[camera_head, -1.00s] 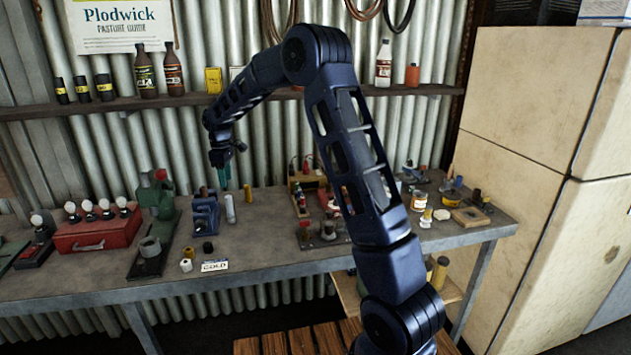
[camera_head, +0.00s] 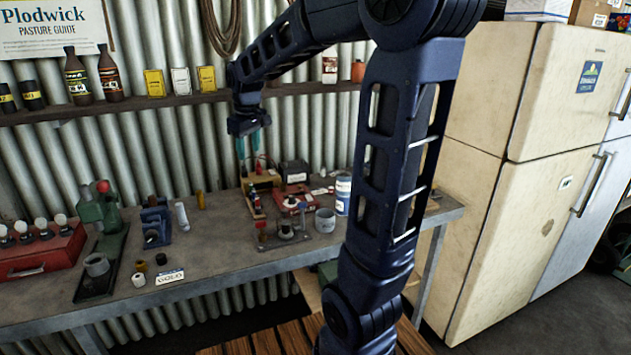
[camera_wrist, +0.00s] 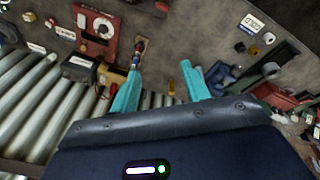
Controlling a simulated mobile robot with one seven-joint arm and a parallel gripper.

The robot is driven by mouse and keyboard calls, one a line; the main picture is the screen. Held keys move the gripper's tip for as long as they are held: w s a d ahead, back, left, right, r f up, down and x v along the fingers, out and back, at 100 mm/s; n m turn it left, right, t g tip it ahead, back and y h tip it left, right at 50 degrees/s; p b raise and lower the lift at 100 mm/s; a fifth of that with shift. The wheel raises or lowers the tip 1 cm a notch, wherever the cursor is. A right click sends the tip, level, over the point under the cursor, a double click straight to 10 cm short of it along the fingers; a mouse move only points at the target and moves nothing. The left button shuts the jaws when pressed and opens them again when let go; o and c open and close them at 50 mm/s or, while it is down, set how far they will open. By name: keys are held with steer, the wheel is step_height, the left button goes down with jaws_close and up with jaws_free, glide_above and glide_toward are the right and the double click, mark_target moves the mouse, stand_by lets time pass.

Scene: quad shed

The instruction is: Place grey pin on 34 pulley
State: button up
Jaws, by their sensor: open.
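My gripper (camera_head: 248,148) is open and empty, its teal fingers pointing down above the back of the bench, near a small wooden rack (camera_head: 262,181). In the wrist view its two fingers (camera_wrist: 163,82) are spread apart, with a small brass cylinder (camera_wrist: 171,88) seen beyond them. A light grey upright cylinder (camera_head: 181,216), possibly the grey pin, stands on the bench right of a blue vise (camera_head: 156,225). A dark plate with round parts on posts (camera_head: 286,233) lies near the bench's front edge. No number 34 is readable, so I cannot tell which part is the pulley.
A grey mug (camera_head: 325,220) and a blue-white can (camera_head: 343,195) stand to the right. A green machine (camera_head: 101,210) and a red box (camera_head: 40,252) are left. A shelf (camera_head: 160,102) runs along the wall. Bare bench (camera_head: 215,245) lies in the middle.

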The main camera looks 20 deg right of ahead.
steer(key=s+d+f+m+t, duration=0.1)
steer(key=s+d+m, duration=0.2)
steer(key=s+d, duration=0.3)
steer(key=s+d+f+m+t, duration=0.1)
steer(key=s+d+m, duration=0.3)
steer(key=s, duration=1.2)
steer(key=shift+d+f, duration=0.55)
steer(key=shift+d, duration=0.35)
steer(key=shift+s, duration=0.1)
